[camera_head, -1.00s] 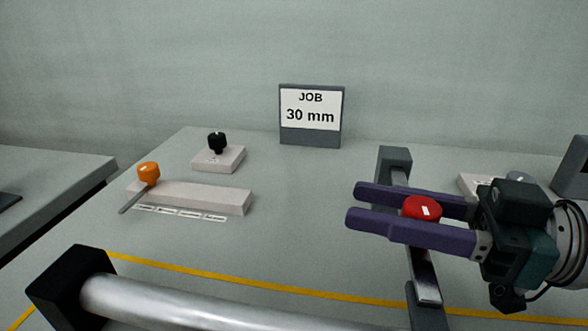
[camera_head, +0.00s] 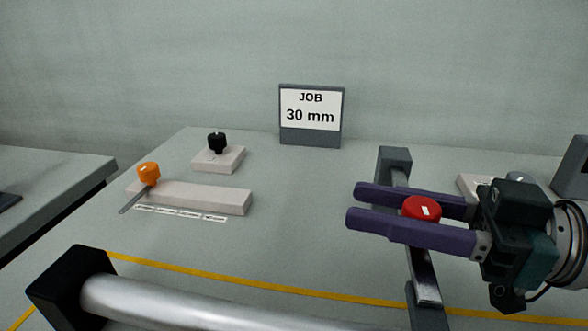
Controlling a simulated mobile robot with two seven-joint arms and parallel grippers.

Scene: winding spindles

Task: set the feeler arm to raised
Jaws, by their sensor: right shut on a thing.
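My right gripper (camera_head: 358,204) comes in from the right, with its two long purple fingers on either side of a red knob (camera_head: 422,208) with a white mark. It is shut on this knob, which sits over a dark metal rail (camera_head: 424,275). An orange knob (camera_head: 148,172) with a thin grey lever (camera_head: 135,198) is at the left end of a pale block (camera_head: 205,196). The lever points down and to the left, beside a row of small labels too small to read. I cannot tell for certain which part is the feeler arm. My left gripper is out of view.
A black knob (camera_head: 217,142) stands on a pale base (camera_head: 219,160) behind. A sign (camera_head: 311,115) reads "JOB 30 mm". A shiny roller (camera_head: 210,305) with a black end block (camera_head: 70,287) lies in front, near a yellow line (camera_head: 255,281). The table's middle is clear.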

